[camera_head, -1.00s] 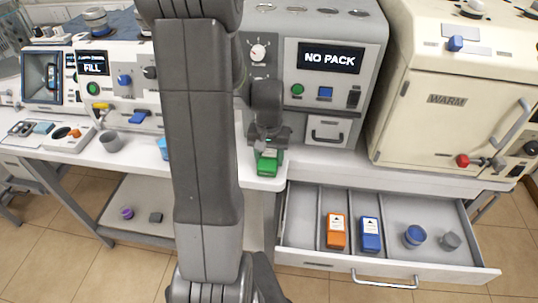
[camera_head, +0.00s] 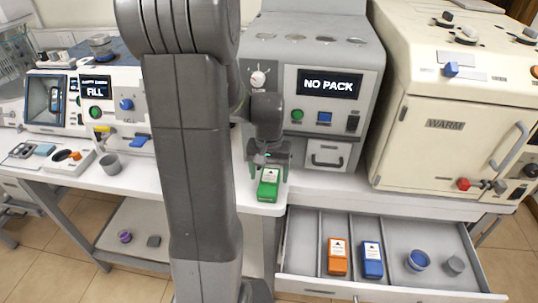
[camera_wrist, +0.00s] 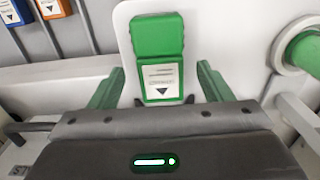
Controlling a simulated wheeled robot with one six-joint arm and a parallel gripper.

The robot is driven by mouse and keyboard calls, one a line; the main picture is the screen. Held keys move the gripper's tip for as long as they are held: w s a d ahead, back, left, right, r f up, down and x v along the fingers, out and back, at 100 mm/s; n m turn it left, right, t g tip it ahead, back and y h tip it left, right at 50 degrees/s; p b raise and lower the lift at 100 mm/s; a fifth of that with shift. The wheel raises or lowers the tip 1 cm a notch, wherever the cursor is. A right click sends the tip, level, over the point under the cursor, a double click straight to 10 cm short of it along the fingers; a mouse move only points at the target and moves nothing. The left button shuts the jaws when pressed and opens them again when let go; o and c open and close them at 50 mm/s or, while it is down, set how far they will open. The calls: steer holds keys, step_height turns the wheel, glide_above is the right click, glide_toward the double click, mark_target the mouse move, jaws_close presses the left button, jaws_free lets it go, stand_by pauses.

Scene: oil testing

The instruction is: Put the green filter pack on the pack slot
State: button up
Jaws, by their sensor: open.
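The green filter pack (camera_head: 268,186), with a white label, is at the front edge of the white counter, below the grey machine (camera_head: 325,70) reading NO PACK. In the wrist view the pack (camera_wrist: 158,60) lies over a white surface with rounded corners. My gripper (camera_head: 269,168) is open, its green fingers apart on either side of the pack's near end. The wrist view shows a gap between each finger (camera_wrist: 158,85) and the pack. I cannot make out the pack slot for certain.
The open drawer (camera_head: 395,281) holds an orange pack (camera_head: 338,257), a blue pack (camera_head: 372,260) and two small round containers. The cream WARM oven (camera_head: 445,130) stands at the right. A grey cup (camera_head: 110,164) stands on the left counter. A green cylinder (camera_wrist: 305,52) is right of my gripper.

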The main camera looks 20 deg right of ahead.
mark_target(269, 181)
step_height(269, 181, up, 9)
steer(key=shift+f, duration=0.2)
